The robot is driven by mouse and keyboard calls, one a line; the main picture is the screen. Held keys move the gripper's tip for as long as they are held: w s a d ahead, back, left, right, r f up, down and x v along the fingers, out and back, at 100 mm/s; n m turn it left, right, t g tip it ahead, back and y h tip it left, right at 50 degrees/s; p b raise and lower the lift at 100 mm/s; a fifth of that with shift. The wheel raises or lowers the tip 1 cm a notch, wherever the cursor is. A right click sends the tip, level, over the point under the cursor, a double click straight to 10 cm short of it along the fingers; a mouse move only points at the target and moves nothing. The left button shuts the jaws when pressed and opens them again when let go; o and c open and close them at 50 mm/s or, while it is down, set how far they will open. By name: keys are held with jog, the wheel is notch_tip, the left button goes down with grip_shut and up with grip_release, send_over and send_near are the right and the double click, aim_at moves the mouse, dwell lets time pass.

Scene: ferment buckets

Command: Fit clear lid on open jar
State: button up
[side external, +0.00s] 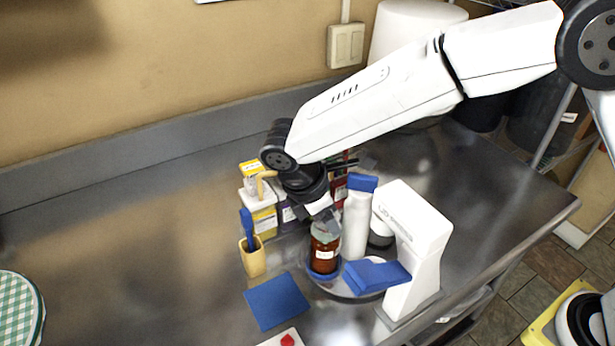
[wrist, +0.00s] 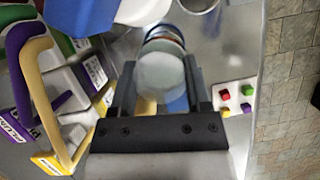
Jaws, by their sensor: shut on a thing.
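My gripper (side external: 324,220) is shut on the clear lid, pointing down over the jar. In the wrist view the round, pale clear lid (wrist: 162,74) sits between the two dark fingers of my gripper (wrist: 160,92). The amber-brown jar (side external: 324,256) with a white label stands upright on a blue round base (side external: 323,275). The lid (side external: 326,231) is at the jar's mouth in the side view; I cannot tell whether they touch. In the wrist view the lid hides much of what is below it.
A white bottle with a blue cap (side external: 356,225) stands close right of the jar, beside a white press-like machine (side external: 418,235).

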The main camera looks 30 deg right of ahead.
dwell(0.3)
jog(key=o, duration=1.3)
jog(key=shift+r, duration=0.1)
jog(key=shift+r, duration=3.85)
grip_shut()
jog(key=shift+f, duration=2.65)
